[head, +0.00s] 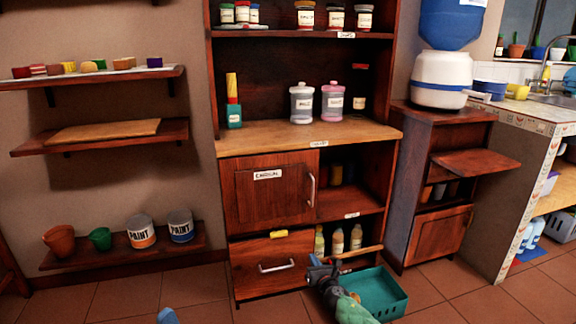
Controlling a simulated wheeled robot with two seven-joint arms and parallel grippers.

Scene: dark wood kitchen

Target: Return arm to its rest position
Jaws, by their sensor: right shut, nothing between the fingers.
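My right gripper (318,264) is low in front of the wooden cabinet (308,136), near its open lower compartment. It is shut and holds nothing. My right arm comes up from the bottom edge and overlaps the left side of a teal basket (384,291) on the floor; I cannot tell whether they touch. My left gripper is not in view. A small blue piece shows at the bottom edge, left of centre, too cut off to identify.
The cabinet's labelled door (268,190) and lower drawer front (274,264) look closed. Bottles (337,240) stand in the lower compartment. Paint cans (180,226) stand on the low left shelf. A water dispenser (441,78) stands on the right cabinet. The floor at the front left is clear.

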